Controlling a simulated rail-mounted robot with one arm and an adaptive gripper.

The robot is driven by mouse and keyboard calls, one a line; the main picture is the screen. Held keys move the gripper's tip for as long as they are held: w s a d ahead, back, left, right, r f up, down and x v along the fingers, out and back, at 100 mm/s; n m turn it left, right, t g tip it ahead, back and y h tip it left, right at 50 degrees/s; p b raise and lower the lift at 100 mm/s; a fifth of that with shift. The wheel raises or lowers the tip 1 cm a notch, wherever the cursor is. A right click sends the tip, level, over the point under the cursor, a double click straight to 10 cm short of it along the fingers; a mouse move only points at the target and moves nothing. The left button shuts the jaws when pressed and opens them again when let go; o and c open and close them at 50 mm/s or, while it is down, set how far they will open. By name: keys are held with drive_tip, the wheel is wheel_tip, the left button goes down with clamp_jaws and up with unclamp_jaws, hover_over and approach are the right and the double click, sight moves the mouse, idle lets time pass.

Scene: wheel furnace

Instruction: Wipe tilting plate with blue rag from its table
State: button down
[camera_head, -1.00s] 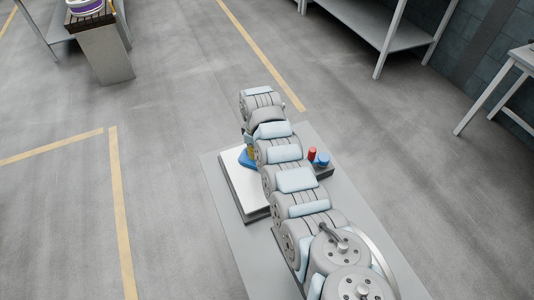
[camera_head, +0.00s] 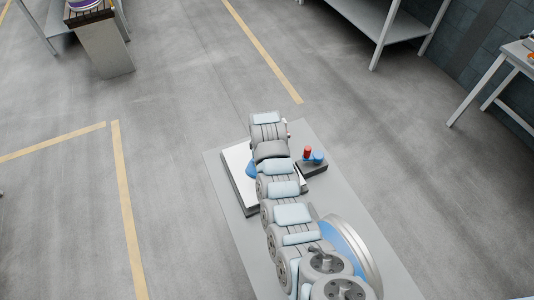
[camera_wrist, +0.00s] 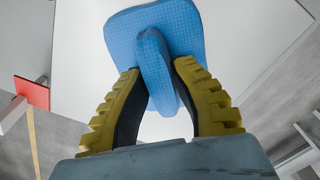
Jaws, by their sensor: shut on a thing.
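The blue rag (camera_wrist: 168,28) has a waffled face and a folded ridge pinched between the yellow-padded fingers of my gripper (camera_wrist: 157,68). In the wrist view the rag lies against or just over a white plate (camera_wrist: 80,45); I cannot tell whether it touches. In the head view the white plate (camera_head: 237,165), seemingly the tilting plate, sits on a grey base. A small part of the rag (camera_head: 251,169) shows over the plate, left of my arm. My arm hides the gripper and part of the plate there.
A dark box with red and blue knobs (camera_head: 313,161) stands right of the plate, close to my arm. A small pedestal (camera_head: 105,50) is at the upper left, and a shelf (camera_head: 365,25) and table (camera_head: 515,60) at the right. The floor between is clear.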

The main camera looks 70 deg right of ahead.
drive_tip(key=shift+s+a+r+p, duration=0.2)
drive_tip(key=shift+s+a+p, duration=0.35)
drive_tip(key=shift+a+p, duration=0.1)
drive_tip(key=shift+s+a+r+p, duration=0.15)
drive_tip(key=shift+s+a+p, duration=0.4)
drive_tip(key=shift+a+p, duration=0.1)
wheel_tip(320, 180, up, 3)
drive_tip(key=shift+w+d+f+p, duration=0.1)
drive_tip(key=shift+d+p, duration=0.05)
drive_tip(key=shift+p, duration=0.15)
drive_tip(key=shift+r+p, duration=0.3)
drive_tip(key=shift+r, duration=0.4)
drive_tip(key=shift+r+p, duration=0.65)
drive_tip(key=shift+r, duration=1.05)
